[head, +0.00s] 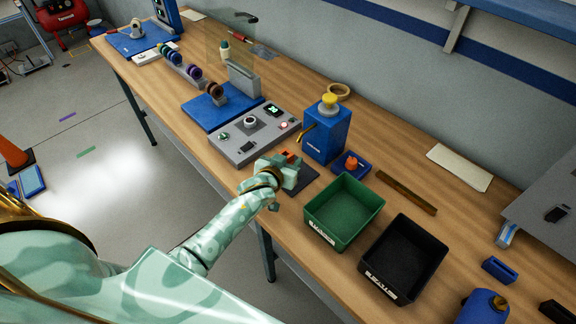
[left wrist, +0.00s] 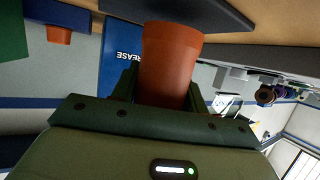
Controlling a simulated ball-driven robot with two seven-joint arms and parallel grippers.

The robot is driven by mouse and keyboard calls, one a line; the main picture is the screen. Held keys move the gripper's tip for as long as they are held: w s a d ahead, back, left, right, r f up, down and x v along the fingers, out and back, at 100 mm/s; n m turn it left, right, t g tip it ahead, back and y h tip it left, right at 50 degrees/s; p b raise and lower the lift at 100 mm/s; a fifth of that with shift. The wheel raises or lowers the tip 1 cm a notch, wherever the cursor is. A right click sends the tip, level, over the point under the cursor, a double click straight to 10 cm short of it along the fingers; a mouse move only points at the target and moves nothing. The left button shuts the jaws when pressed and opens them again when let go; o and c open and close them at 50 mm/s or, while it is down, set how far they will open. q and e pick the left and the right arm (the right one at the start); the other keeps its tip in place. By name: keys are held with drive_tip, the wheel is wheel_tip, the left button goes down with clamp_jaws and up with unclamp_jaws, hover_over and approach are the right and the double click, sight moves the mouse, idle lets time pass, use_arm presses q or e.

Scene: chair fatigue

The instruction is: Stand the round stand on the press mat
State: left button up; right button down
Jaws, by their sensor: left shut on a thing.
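My left gripper (head: 284,172) is shut on an orange-red round stand (left wrist: 168,62). In the left wrist view, which is upside down, the stand sits between the two dark fingers. Its wide end meets the edge of a dark flat mat (left wrist: 200,12); I cannot tell whether it touches or is just above. In the head view only a bit of the stand (head: 288,155) shows past the gripper, and the dark mat (head: 306,182) shows partly beside and under it. My right gripper is not in view.
A blue grease box (head: 327,132) stands just behind the gripper. A blue tray with an orange piece (head: 352,162) is to its right. A green bin (head: 318,232) and a black bin (head: 378,264) stand close on the right. A grey control panel (head: 240,145) lies to the left.

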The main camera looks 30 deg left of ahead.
use_arm(q)
drive_tip(key=shift+f, duration=0.75)
drive_tip(key=shift+r, duration=0.1)
drive_tip(key=o, duration=0.9)
drive_tip(key=shift+f, duration=0.25)
drive_tip(key=o, duration=0.4)
drive_tip(key=shift+o, duration=0.2)
drive_tip(key=shift+r, duration=0.1)
